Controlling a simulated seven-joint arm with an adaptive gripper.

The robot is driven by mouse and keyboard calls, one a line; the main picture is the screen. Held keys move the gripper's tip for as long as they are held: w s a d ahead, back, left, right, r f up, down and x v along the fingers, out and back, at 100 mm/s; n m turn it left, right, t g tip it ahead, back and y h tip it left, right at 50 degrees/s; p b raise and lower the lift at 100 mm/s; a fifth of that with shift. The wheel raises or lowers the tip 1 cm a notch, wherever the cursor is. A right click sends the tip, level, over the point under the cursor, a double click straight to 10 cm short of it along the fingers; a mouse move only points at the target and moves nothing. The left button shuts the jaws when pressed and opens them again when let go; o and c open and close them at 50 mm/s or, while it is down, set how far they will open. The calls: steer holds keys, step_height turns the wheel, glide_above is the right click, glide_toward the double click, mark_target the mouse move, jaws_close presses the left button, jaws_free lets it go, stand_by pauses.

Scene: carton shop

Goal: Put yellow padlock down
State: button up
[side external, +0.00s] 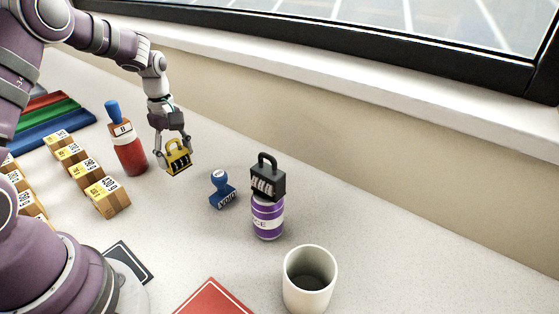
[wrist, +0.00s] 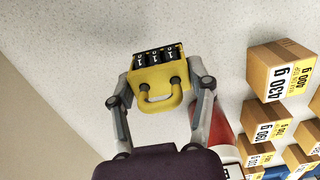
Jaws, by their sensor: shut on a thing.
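The yellow padlock (side external: 178,161) has a yellow body and black number dials. In the side view my gripper (side external: 173,148) is shut on it, one finger on each side. In the wrist view the padlock (wrist: 157,77) sits between the two fingertips of my gripper (wrist: 160,84), with its shackle toward me and its dials on the far edge. In the side view it is at or just above the table; I cannot tell whether it touches.
A red bottle (side external: 129,151) stands close on the left. A blue stamp (side external: 222,190) is to the right. A black padlock (side external: 267,180) rests on a purple can (side external: 267,217). A white cup (side external: 309,279) is in front. Several cartons (side external: 108,198) stand left. Table toward the wall is clear.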

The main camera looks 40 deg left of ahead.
mark_target(183, 162)
steer(key=shift+w+a, duration=0.35)
steer(key=shift+w, duration=0.35)
steer(key=shift+w+f, duration=0.1)
steer(key=shift+f, duration=1.7)
steer(key=o, duration=1.2)
steer(key=shift+f, duration=0.1)
steer(key=shift+o, duration=0.2)
